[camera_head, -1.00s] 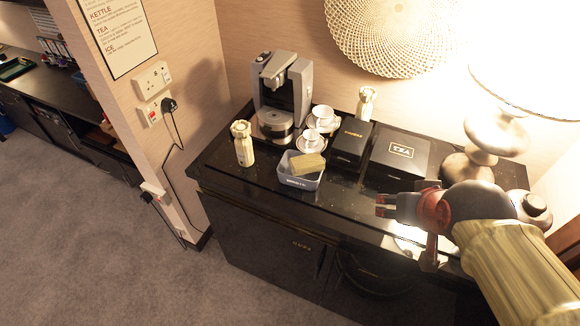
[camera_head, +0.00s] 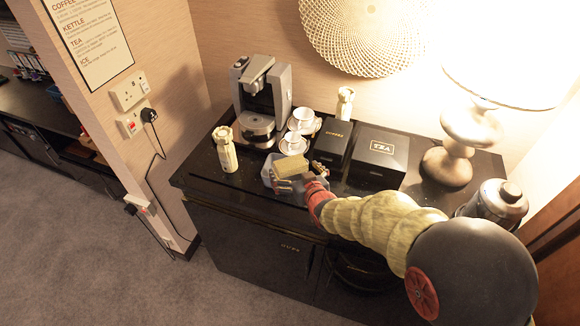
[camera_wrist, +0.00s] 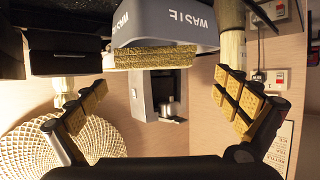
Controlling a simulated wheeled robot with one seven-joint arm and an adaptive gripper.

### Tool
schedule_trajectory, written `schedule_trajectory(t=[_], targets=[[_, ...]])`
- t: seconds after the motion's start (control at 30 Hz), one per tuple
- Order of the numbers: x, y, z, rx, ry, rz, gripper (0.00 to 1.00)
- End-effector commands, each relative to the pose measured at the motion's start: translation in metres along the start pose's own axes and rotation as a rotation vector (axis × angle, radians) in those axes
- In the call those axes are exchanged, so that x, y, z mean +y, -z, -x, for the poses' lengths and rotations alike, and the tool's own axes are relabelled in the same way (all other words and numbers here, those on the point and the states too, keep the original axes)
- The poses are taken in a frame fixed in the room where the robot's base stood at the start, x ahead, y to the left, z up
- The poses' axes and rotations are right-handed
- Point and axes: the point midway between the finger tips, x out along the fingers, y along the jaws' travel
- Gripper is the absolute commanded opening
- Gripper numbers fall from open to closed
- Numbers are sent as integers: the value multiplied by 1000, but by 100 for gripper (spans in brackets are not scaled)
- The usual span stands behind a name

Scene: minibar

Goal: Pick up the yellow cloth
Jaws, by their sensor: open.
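The yellow cloth (camera_head: 292,167) is a folded, blocky piece resting in the small grey waste bin (camera_head: 267,174) on the black counter. In the wrist view, which is upside down, the cloth (camera_wrist: 152,57) shows at the edge of the bin (camera_wrist: 165,28), centred between the fingers. My gripper (camera_head: 301,178) is at the bin beside the cloth, partly covering the bin in the head view. In the wrist view my gripper (camera_wrist: 160,90) is wide open, with textured yellow pads apart and nothing between them touching.
A cream bottle (camera_head: 225,149) stands left of the bin. A coffee machine (camera_head: 262,100), white cups (camera_head: 293,143), a coffee box (camera_head: 334,140) and a tea box (camera_head: 377,157) stand behind and to the right. A lamp (camera_head: 455,145) and kettle (camera_head: 495,203) are at far right.

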Motion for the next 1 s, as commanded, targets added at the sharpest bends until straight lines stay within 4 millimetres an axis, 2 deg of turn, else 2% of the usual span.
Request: schedule_trajectory(t=[0.43,0.73,1.0], targets=[[5,-5,-54,-3,0,0,100],[5,-4,-58,-2,-1,0,100],[5,-4,-58,-3,-1,0,85]])
